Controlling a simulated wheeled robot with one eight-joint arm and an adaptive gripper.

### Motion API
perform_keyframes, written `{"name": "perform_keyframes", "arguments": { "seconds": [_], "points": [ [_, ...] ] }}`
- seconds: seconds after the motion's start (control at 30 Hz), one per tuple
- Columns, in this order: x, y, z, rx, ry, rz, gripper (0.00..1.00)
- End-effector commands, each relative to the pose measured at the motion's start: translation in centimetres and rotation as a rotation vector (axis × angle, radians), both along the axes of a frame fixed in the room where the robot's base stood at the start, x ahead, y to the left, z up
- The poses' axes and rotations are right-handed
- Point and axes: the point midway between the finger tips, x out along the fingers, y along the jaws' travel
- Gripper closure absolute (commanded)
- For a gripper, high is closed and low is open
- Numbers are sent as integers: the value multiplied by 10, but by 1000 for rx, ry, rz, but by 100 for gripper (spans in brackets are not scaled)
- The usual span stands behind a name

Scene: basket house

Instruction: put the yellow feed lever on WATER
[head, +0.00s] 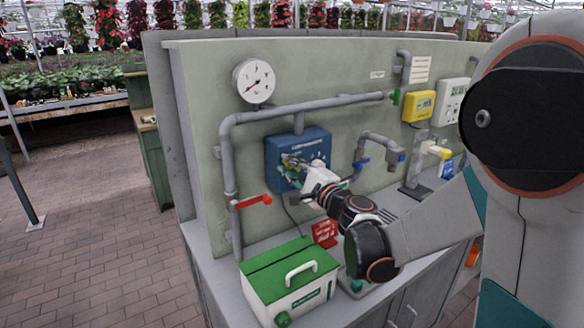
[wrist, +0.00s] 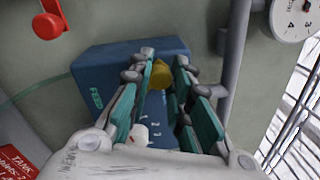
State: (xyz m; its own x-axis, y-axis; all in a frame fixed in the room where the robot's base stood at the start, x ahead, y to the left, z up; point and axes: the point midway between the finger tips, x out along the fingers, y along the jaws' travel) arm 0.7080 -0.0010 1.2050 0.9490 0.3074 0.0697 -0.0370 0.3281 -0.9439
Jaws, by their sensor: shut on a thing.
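The yellow feed lever (wrist: 160,76) shows in the wrist view between my gripper's fingers. It sits on the front of a blue box (head: 312,144), which also fills the middle of the wrist view (wrist: 92,66). The word FEED is readable on the box's left side there; a WATER mark cannot be made out. My gripper (head: 300,166) is at the box's front in the head view. In the wrist view its teal-padded fingers (wrist: 164,72) are shut on the lever from both sides. The fingers hide part of the box face, and the lever is mostly hidden in the head view.
Grey pipes (head: 300,108) run above and left of the box. A red handle (head: 253,201) sticks out at lower left. A green-and-white case (head: 290,275) and a red sign (head: 324,233) stand on the counter below. A pressure gauge (head: 254,80) hangs at upper left.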

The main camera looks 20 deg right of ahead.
Motion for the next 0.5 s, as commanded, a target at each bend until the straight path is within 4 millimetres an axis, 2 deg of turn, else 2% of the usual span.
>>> {"name": "perform_keyframes", "arguments": {
  "seconds": [0.1,0.13,0.2,0.5],
  "points": [
    [0,0,0,0,0,0,100],
    [0,0,0,0,0,0,77],
    [0,0,0,0,0,0,61],
    [0,0,0,-1,0,0,60]
  ]
}}
